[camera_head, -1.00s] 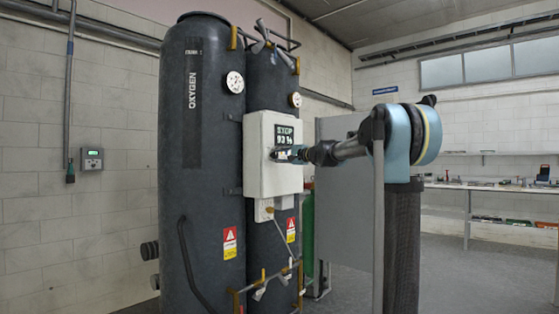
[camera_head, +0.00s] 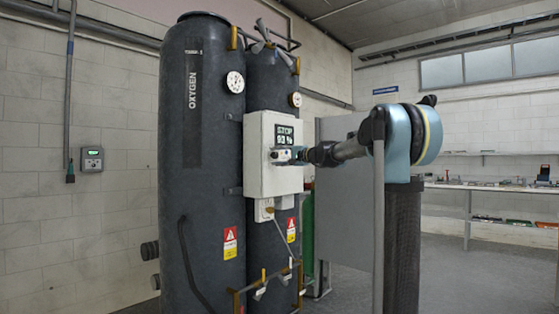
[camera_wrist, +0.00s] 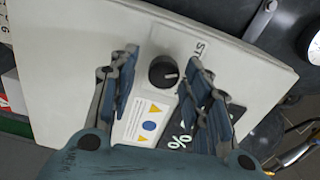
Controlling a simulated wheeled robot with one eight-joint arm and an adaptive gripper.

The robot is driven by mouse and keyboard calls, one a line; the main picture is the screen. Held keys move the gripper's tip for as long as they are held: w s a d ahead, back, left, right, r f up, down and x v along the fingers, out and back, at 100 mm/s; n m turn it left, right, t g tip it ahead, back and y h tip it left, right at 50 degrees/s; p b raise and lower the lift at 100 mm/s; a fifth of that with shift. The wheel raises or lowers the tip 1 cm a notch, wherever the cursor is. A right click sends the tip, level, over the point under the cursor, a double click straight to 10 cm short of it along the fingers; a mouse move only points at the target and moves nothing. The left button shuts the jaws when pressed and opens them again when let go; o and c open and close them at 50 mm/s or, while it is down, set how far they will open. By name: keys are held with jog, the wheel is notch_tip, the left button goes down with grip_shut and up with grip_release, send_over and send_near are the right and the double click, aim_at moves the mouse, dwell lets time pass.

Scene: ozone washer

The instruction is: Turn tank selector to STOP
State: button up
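The tank selector is a round black knob (camera_wrist: 163,72) on the front of the white control box (camera_head: 254,170). Its pale pointer mark faces right in the wrist view. Lettering that looks like part of STOP is on the panel above and right of the knob. In the head view my gripper (camera_head: 293,155) is at the box front, below the display.
A large dark oxygen tank (camera_head: 205,200) and a second tank (camera_head: 270,75) stand behind and beside the box. A grey panel (camera_head: 340,215) stands right of them. A small wall controller (camera_head: 92,159) is at left. Shelves with items (camera_head: 490,186) line the right wall.

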jog(key=shift+d+r, duration=0.1)
jog(key=v, duration=1.1)
jog(key=shift+s+d, duration=0.3)
jog(key=s+d+f+n+g+h, duration=0.2)
jog(key=s+f+n+g+h, duration=0.3)
jog(key=s+f, duration=1.95)
jog(key=s+d+f+g+h, duration=0.1)
jog(key=s+d+f+h, duration=0.2)
jog(key=s+d+f, duration=0.2)
jog(key=s+d+f+n+g+h, duration=0.1)
jog(key=s+d+f+h, duration=0.2)
jog(key=f, duration=1)
jog(key=s+d+f+g+h, duration=0.1)
jog(key=s+d+f+h, duration=0.2)
jog(key=s+d+f, duration=0.4)
jog(key=s+f, duration=0.3)
jog(key=s, duration=0.2)
jog(key=shift+s+d+n+g, duration=0.3)
jog(key=shift+s+g, duration=0.05)
jog(key=shift+g, duration=0.05)
